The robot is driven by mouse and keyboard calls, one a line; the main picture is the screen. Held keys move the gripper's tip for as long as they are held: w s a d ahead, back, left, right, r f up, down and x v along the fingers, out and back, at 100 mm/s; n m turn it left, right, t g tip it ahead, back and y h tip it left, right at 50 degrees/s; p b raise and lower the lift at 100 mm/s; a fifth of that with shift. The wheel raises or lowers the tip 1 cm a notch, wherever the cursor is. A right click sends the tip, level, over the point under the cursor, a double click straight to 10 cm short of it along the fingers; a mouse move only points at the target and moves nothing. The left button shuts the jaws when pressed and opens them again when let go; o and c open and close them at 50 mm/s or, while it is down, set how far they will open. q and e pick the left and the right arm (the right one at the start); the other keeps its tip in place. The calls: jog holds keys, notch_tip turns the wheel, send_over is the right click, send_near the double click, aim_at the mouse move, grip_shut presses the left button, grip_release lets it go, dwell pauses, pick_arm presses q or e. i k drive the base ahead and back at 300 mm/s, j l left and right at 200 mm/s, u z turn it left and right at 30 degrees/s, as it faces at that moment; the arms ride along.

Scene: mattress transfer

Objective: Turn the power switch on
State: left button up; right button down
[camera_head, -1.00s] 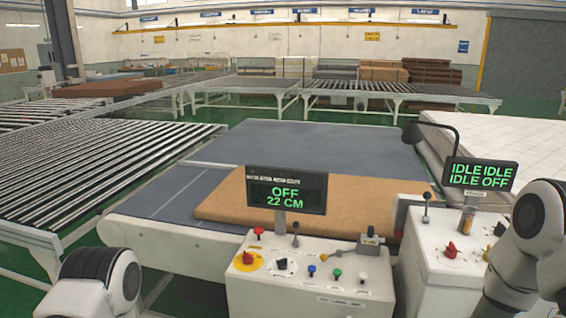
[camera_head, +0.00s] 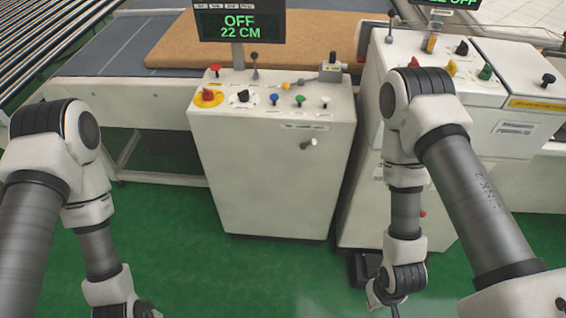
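The left control cabinet (camera_head: 270,170) stands in front of me. On its top are a red rotary switch on a yellow plate (camera_head: 208,96) and a black knob (camera_head: 243,96). Which one is the power switch I cannot read for sure. The display (camera_head: 240,22) above reads OFF, 22 CM. My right gripper (camera_head: 384,300) hangs low by the floor in front of the right cabinet, cut by the bottom edge; its fingers are unclear. My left arm hangs at the left, and its gripper is below the picture. Neither arm touches the panel.
Blue, green and white buttons (camera_head: 299,100) and a lever (camera_head: 254,68) share the panel. A second cabinet (camera_head: 470,85) stands at right, partly behind my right arm. A brown mattress slab (camera_head: 190,45) lies on the conveyor behind. Green floor (camera_head: 190,225) is open in front.

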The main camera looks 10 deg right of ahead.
aim_at(208, 96)
jog(key=i+j, duration=0.15)
jog(key=j, duration=0.15)
jog(key=i+j+z, duration=0.2)
jog(key=j+z, duration=0.2)
jog(key=j, duration=0.15)
jog(key=i+j+z, duration=0.15)
jog(key=j+z, duration=0.7)
jog(key=j, duration=0.3)
